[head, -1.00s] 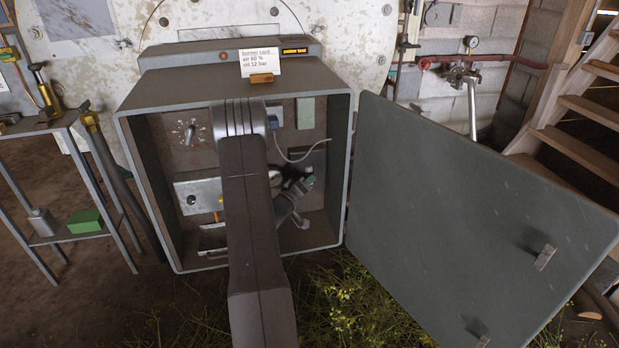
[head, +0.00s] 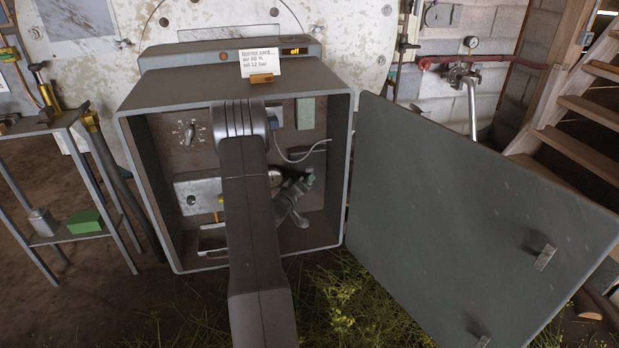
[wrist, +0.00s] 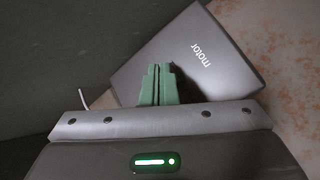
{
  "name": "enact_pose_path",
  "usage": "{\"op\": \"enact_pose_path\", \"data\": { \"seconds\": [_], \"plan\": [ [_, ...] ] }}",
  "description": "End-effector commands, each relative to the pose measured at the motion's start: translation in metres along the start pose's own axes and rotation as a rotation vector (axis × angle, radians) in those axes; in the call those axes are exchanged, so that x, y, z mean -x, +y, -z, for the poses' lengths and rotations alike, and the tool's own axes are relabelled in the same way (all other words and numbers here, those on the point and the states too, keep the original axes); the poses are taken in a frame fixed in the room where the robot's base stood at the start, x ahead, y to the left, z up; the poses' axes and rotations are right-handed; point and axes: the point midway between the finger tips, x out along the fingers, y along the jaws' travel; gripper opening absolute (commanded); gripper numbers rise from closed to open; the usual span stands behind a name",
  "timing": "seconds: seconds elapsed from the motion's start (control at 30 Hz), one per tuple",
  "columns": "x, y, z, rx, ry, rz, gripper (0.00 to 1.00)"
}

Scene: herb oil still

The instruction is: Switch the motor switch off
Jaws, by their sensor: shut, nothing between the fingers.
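The motor switch is a grey box (wrist: 190,55) with the word "motor" on its face in the wrist view. My gripper (wrist: 159,70) is shut and empty, its two green fingers together in front of the box's lower left part. A small dark part shows just right of the fingertips; whether it is the lever, and how it stands, I cannot tell. In the head view my gripper (head: 309,179) is inside the open cabinet (head: 133,185), near its right wall. My arm covers the cabinet's middle, and the switch cannot be made out there.
The cabinet door (head: 470,220) stands open to the right. A dial (head: 190,132) and a pale plate (head: 196,196) are on the left inside. A display (head: 294,51) on top reads "off" beside a burner card (head: 260,62). A shelf (head: 70,238) stands at the left.

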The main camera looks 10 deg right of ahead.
Motion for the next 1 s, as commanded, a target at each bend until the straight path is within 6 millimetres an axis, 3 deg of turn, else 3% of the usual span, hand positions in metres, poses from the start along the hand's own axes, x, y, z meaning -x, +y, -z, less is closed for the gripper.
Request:
{"op": "enact_pose_path", "data": {
  "seconds": [0.8,1.0],
  "plan": [
    [0.011,0.008,-0.008,0.0,0.0,0.0,0.0],
    [0.023,0.016,-0.016,0.0,-0.001,0.001,0.0]
  ]
}}
